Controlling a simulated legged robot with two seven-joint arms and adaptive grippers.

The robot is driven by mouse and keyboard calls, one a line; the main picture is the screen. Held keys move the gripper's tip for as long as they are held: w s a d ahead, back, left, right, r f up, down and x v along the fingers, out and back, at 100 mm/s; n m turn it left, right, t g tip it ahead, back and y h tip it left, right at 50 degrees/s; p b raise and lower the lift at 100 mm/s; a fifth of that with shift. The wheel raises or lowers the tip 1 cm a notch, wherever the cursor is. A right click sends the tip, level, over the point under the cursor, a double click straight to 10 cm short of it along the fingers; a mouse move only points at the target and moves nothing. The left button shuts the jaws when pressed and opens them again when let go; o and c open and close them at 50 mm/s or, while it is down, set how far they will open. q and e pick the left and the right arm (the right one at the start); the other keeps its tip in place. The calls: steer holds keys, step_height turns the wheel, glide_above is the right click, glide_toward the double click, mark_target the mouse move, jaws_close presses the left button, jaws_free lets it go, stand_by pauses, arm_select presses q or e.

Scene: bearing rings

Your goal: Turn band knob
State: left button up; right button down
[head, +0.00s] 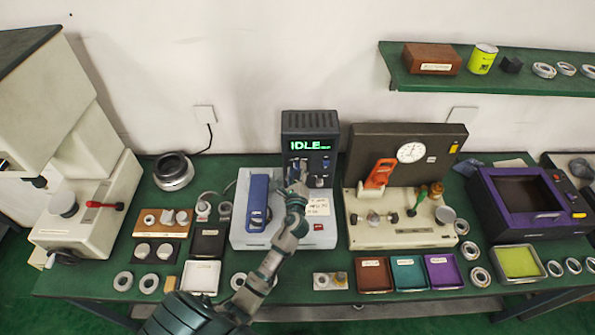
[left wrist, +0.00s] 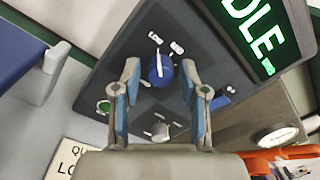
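A dark control panel (left wrist: 215,55) stands on the light machine, under a screen (head: 310,145) with green letters reading IDLE. In the left wrist view a round blue knob (left wrist: 161,72) with a white pointer mark sits on the panel. A grey knob (left wrist: 160,131) is lower on the same panel. My left gripper (head: 297,181) is at the panel in the head view. In the left wrist view its blue-padded fingers (left wrist: 159,80) are open, one on each side of the blue knob, with gaps visible. My right gripper is not in view.
A blue-handled part (head: 258,203) lies on the light machine left of my arm. A dial gauge fixture (head: 411,152) with an orange clamp (head: 379,173) stands close on the right. A green-lit button (left wrist: 103,106) is left of the knobs. Small trays (head: 374,275) line the table front.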

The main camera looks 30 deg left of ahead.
arm_select(q)
steer(key=shift+s, duration=0.1)
steer(key=shift+s+d+f, duration=0.1)
steer(key=shift+s+d, duration=0.1)
steer(key=shift+s, duration=0.1)
steer(key=v, duration=1.1)
